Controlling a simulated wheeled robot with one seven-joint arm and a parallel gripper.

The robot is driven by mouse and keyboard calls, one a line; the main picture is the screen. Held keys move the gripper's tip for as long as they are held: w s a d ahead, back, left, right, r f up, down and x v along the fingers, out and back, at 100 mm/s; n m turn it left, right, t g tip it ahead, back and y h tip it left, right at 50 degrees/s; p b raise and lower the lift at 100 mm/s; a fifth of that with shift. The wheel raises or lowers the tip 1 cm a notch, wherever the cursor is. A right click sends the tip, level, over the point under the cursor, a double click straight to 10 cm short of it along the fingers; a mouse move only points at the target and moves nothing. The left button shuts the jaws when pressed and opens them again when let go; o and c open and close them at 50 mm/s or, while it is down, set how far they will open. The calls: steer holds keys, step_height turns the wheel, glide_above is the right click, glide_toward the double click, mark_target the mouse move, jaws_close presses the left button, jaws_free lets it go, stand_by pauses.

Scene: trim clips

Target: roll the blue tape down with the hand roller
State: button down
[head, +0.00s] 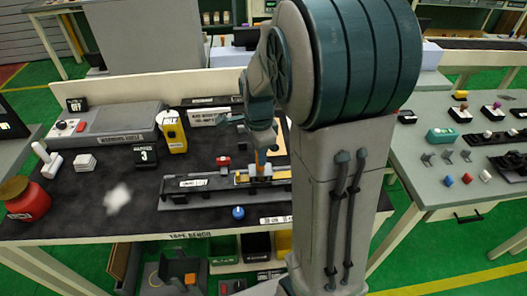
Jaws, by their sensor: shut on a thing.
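My gripper (261,147) is over the tape bench, seen small and partly covered by my own arm. I cannot tell whether the roller touches the strip. I cannot pick out the blue tape for certain; it is hidden or too small. A blue round knob-like thing (238,212) stands on the bench in front of the fixture.
A red jar (25,199), a white-handled thing (46,159), white blocks (85,162), a white crumpled patch (117,198) and a yellow device (173,132) are on the left of the dark bench top (90,213). A grey table (440,175) with small parts stands right.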

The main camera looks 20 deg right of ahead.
steer(key=shift+w+a+f, duration=0.1)
steer(key=shift+a+f, duration=0.05)
steer(key=shift+a, duration=0.65)
steer(key=shift+w+r+p, duration=0.15)
steer(key=shift+r+p, duration=0.6)
steer(key=shift+r, duration=0.05)
step_height(320, 180, up, 7)
steer(key=p, duration=0.5)
steer(key=shift+f, duration=0.15)
